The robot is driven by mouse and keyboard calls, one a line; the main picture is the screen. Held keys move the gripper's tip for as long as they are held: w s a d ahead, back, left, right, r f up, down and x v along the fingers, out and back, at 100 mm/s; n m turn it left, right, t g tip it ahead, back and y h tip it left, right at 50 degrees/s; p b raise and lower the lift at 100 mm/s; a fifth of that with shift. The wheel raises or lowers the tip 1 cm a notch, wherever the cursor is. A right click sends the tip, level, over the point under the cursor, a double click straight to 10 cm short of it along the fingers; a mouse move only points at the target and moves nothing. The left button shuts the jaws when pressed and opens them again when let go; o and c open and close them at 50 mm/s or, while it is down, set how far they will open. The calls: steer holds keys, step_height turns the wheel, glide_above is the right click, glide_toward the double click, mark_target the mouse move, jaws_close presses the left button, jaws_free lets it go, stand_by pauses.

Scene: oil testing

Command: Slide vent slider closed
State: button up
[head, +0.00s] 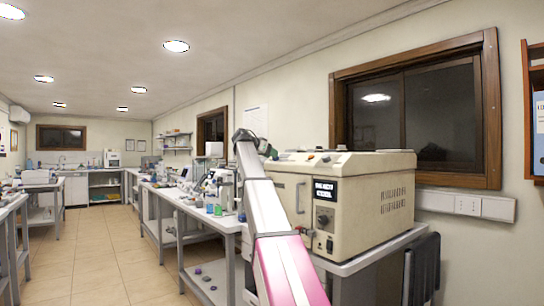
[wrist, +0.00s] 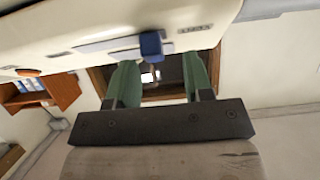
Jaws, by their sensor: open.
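The vent slider's blue knob (wrist: 151,44) shows in the wrist view on a pale track strip (wrist: 105,42) along the cream oven-like machine. My gripper (wrist: 161,62) has two green fingers spread apart. The knob lies between the fingertip directions, slightly nearer the left finger; I cannot tell whether either finger touches it. In the head view my arm reaches up to the left end of the cream machine (head: 372,188). My gripper is small there and partly hidden by the arm, and the slider cannot be made out.
An orange-red button (wrist: 30,72) and small labels, too blurred to read, are on the machine near the strip. In the head view, bottles and instruments stand on a bench (head: 216,221) left of my arm. A window (head: 418,105) is behind the machine. The tiled floor (head: 110,270) at left is clear.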

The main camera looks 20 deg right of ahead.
steer(key=v, duration=0.9)
steer(key=shift+a, duration=0.3)
steer(key=shift+s, duration=0.1)
steer(key=s+a+f+n+y, duration=0.1)
steer(key=s+f+n+y, duration=0.15)
steer(key=f, duration=1.35)
steer(key=s+a+f+n+g+y, duration=0.1)
steer(key=s+a+f+n+y, duration=0.15)
steer(key=f, duration=1.35)
steer(key=s+a+f+n+y, duration=0.1)
steer(key=s+f+n, duration=0.3)
steer(key=f, duration=1.2)
steer(key=s+a+f+n+g+y, duration=0.1)
steer(key=s+a+f+n+y, duration=0.1)
steer(key=s+f, duration=1.2)
steer(key=s+a+f+n+g+y, duration=0.2)
steer(key=s+a+f+n+y, duration=0.1)
steer(key=s+f, duration=1.1)
step_height(320, 180, down, 2)
steer(key=shift+s+a+f+g+y, duration=0.1)
steer(key=shift+s+a+g+y, duration=0.25)
steer(key=shift+a+y, duration=0.55)
